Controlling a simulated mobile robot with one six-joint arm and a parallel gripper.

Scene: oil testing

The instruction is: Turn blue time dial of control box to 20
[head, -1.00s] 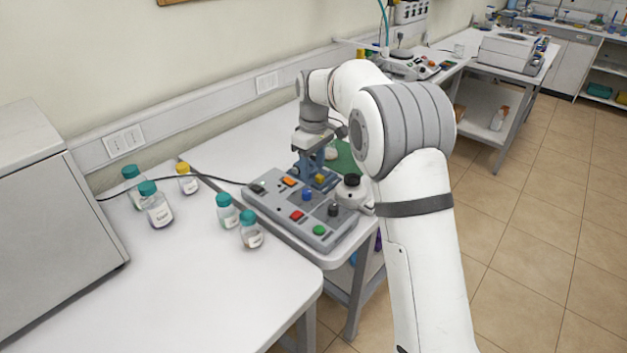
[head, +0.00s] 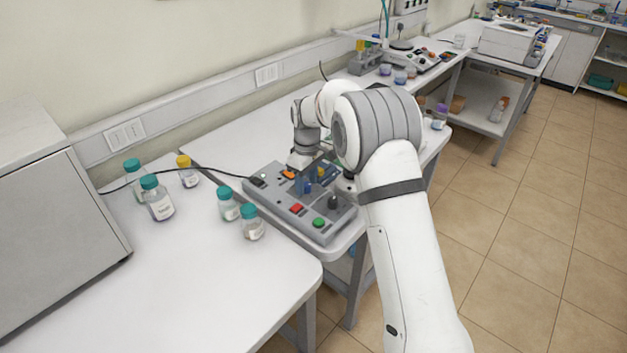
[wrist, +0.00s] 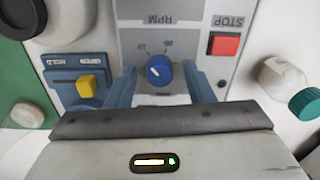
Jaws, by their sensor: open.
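The grey control box (head: 272,200) sits on the bench edge in the head view, partly hidden by my arm. In the wrist view its blue dial (wrist: 159,73) lies between the two blue fingers of my gripper (wrist: 163,86). The fingers are open, one on each side of the dial, with visible gaps. The dial's white mark points to the upper left in the wrist view. Small numbers stand around the dial, too small to read surely. An upside-down RPM label (wrist: 160,19) is above it in that view. In the head view my gripper is over the box.
A red STOP button (wrist: 224,45) and a yellow switch (wrist: 90,85) flank the dial. A teal-capped bottle (wrist: 283,78) is close on the right. Several bottles, such as a teal-capped one (head: 251,224), stand left of the box.

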